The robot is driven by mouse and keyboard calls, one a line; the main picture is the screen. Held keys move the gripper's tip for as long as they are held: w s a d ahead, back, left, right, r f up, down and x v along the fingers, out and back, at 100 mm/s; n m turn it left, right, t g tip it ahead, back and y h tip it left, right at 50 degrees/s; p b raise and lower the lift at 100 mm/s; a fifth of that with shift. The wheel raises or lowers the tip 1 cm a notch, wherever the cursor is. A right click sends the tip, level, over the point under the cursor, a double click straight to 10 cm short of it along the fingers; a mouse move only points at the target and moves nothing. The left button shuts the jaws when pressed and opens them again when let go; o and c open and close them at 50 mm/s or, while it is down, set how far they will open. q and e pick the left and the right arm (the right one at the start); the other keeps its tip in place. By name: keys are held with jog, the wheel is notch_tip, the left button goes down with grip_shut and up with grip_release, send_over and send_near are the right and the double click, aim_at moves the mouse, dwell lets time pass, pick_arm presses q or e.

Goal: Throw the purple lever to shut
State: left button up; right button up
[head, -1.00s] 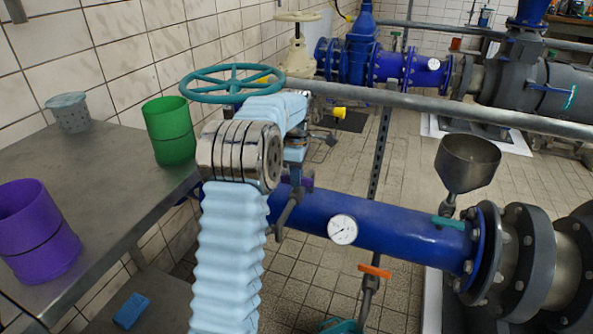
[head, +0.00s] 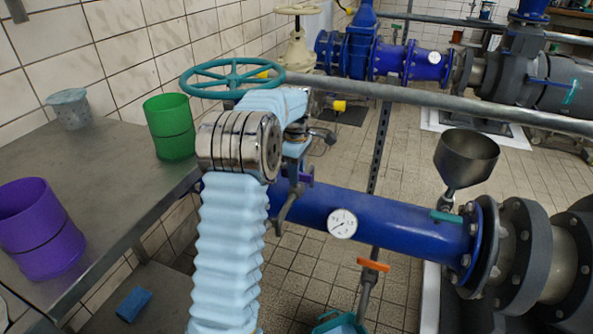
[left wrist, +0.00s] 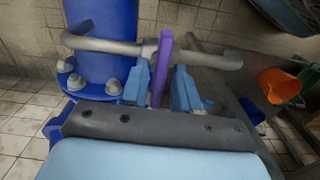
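The purple lever (left wrist: 161,68) stands upright between the two blue fingers of my left gripper (left wrist: 160,88) in the left wrist view. The fingers are apart, one on each side of it; a narrow gap shows on the right, and I cannot tell whether the left finger touches. A grey bent rod (left wrist: 105,44) runs crosswise at the lever. In the head view a small part of the purple lever (head: 306,179) shows below my left gripper (head: 295,150), whose fingertips are mostly hidden by the wrist and fittings. My right gripper is in neither view.
A blue pipe (head: 390,229) with a white gauge (head: 342,223) runs right from the lever. A teal handwheel (head: 232,78) is behind my wrist. An orange handle (head: 373,265) and a funnel (head: 466,158) are nearby. A table (head: 110,165) at left holds purple and green containers.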

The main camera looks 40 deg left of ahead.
pick_arm(q)
jog(key=shift+o, duration=0.4)
jog(key=shift+r, duration=0.1)
jog(key=shift+r, duration=0.3)
notch_tip(320, 180, up, 13)
jog(key=p, duration=0.1)
